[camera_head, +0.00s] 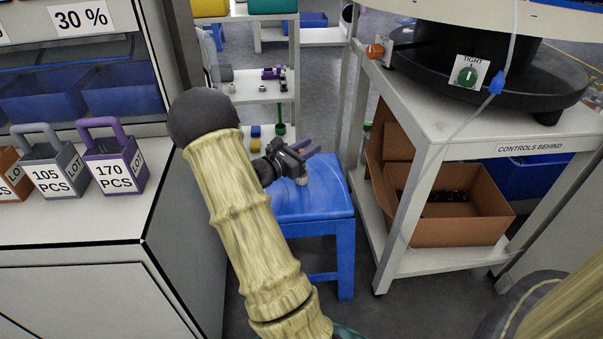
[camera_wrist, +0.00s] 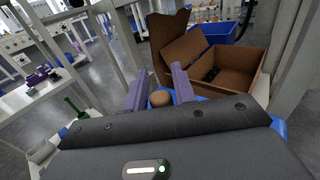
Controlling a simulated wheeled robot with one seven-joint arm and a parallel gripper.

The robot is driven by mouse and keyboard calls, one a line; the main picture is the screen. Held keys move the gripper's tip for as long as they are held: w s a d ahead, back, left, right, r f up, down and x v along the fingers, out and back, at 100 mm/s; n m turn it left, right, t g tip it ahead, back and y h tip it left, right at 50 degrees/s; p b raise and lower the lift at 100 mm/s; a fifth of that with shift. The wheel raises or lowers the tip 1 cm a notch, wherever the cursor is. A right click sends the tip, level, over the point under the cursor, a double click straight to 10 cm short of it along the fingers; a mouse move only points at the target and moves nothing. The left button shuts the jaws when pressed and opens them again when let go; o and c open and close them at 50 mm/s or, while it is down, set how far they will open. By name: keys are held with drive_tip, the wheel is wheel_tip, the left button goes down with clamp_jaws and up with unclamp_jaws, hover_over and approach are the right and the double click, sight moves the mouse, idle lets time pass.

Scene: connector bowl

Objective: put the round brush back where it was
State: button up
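The round brush shows as a tan, rounded end (camera_wrist: 160,98) between my two purple fingers in the wrist view. In the head view a small tan part of the brush (camera_head: 302,181) shows just below the fingers, over the blue stool (camera_head: 325,201). My gripper (camera_head: 306,148) is above the stool top, and its fingers also show in the wrist view (camera_wrist: 160,86). They stand about one brush width apart, close along both sides of it, and look shut on it. The lower part of the brush is hidden, so I cannot tell whether it touches the stool.
A white cart (camera_head: 436,130) stands to the right, with an open cardboard box (camera_head: 462,229) on its lower shelf. A white shelf rack (camera_head: 262,91) with small parts is behind the stool. A counter (camera_head: 85,228) with purple and grey lot weights is at left.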

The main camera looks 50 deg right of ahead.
clamp_jaws()
wheel_tip(320, 180, up, 10)
drive_tip(key=p, duration=0.5)
drive_tip(key=shift+p, duration=0.3)
